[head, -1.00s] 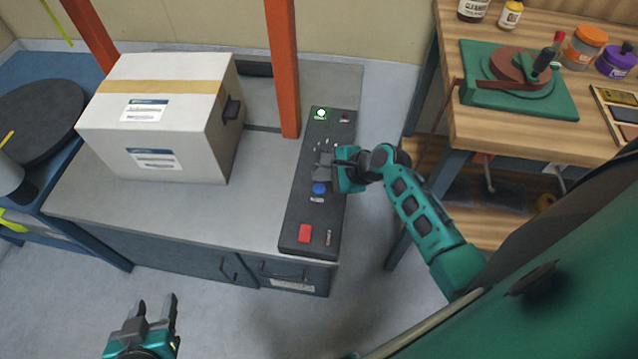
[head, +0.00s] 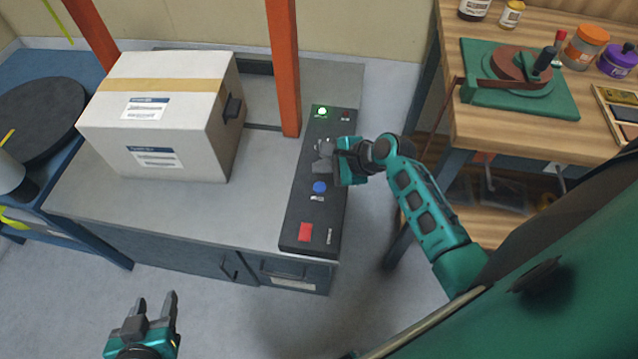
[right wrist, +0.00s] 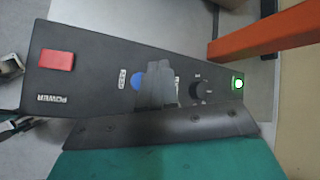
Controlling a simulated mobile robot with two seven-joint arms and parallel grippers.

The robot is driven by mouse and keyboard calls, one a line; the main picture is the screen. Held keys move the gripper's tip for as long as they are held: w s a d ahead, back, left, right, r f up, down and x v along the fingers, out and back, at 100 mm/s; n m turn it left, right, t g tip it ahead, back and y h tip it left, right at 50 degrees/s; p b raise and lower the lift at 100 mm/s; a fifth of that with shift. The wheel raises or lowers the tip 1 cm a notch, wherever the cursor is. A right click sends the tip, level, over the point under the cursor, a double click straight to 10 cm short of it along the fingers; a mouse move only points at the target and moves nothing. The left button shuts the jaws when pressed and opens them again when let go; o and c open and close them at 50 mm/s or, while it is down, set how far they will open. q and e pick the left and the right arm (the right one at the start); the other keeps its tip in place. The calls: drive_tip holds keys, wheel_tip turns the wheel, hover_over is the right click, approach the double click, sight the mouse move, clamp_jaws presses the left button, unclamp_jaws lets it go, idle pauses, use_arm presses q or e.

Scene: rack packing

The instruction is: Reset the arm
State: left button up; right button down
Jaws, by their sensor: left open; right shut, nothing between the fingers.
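My right gripper (head: 326,150) is shut and empty over the black control panel (head: 290,240), between the green lit button (head: 321,111) and the blue button (head: 320,187). Its fingers hide part of the panel's middle. In the right wrist view my fingers (right wrist: 155,88) partly cover the blue button (right wrist: 138,82); a dark knob (right wrist: 201,91) and the green light (right wrist: 239,84) lie beyond. I cannot tell if the fingertips touch the panel. My left gripper (head: 155,312) is open and empty above the floor at the lower left.
A taped cardboard box (head: 165,115) sits on the grey bench left of the panel. Orange posts (head: 283,70) rise beside it. A red button (head: 305,232) is at the panel's near end. A wooden workbench (head: 490,135) stands on the right.

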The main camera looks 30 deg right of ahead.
drive_tip(key=s+n, duration=0.1)
drive_tip(key=n, duration=0.1)
drive_tip(key=s+f+n+h, duration=0.2)
drive_tip(key=s+n, duration=0.1)
drive_tip(key=shift+d+f+n, duration=0.1)
drive_tip(key=shift+d+n, duration=0.1)
drive_tip(key=shift+n, duration=0.1)
drive_tip(key=s+n, duration=0.1)
drive_tip(key=n, duration=0.1)
drive_tip(key=s+n, duration=0.1)
drive_tip(key=n, duration=0.1)
drive_tip(key=s+n+t+h, duration=0.1)
drive_tip(key=n, duration=0.1)
drive_tip(key=shift+s+a, duration=0.35)
drive_tip(key=shift+a, duration=0.05)
drive_tip(key=s+a+r+n+t, duration=0.2)
drive_tip(key=s+a+r+n, duration=0.1)
drive_tip(key=n, duration=0.8)
drive_tip(key=s+a, duration=0.1)
drive_tip(key=s, duration=0.1)
drive_tip(key=shift+s+a+r, duration=0.2)
drive_tip(key=shift+s+a, duration=0.05)
drive_tip(key=shift+s, duration=0.15)
